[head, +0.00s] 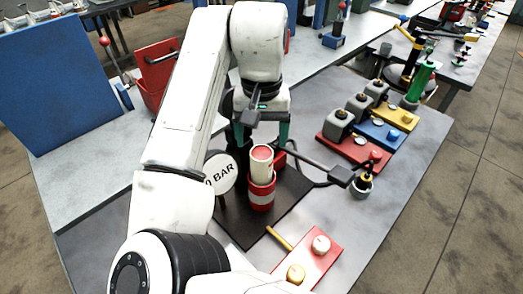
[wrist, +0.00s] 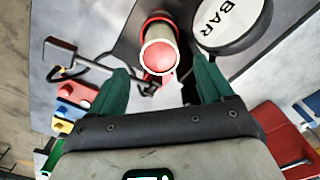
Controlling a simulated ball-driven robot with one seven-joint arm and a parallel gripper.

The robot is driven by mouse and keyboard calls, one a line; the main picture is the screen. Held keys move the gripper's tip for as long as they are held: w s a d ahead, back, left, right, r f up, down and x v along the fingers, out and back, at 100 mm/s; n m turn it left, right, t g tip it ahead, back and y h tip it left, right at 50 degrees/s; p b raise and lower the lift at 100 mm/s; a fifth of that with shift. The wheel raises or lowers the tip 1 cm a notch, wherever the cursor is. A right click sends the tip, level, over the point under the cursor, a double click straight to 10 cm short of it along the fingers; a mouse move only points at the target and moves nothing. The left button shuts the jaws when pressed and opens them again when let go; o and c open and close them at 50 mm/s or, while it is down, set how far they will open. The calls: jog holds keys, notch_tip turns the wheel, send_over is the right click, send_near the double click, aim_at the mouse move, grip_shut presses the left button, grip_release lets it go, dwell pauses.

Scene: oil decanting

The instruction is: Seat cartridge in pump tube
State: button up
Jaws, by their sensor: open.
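The cartridge (head: 261,160), cream with a red end, stands upright in the mouth of the red pump tube (head: 261,199) with a white band. Its upper part sticks out above the rim; how deep it sits inside is hidden. My gripper (head: 262,132) is open, with green fingers, just above and behind the cartridge in the head view. In the wrist view, my gripper (wrist: 162,76) has its fingers spread to either side, and the cartridge's red end (wrist: 160,57) lies ahead between them, apparently untouched. The tube (wrist: 158,18) shows behind it.
A round "BAR" gauge (head: 220,173) stands close left of the tube. A black lever (head: 318,166) reaches right, near a hanging small pot (head: 361,186). A red board with knobs (head: 309,258) lies in front. Colored blocks with grey canisters (head: 355,147) stand right.

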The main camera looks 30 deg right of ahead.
jog(key=shift+r, duration=1.8)
jog(key=shift+s+f, duration=0.1)
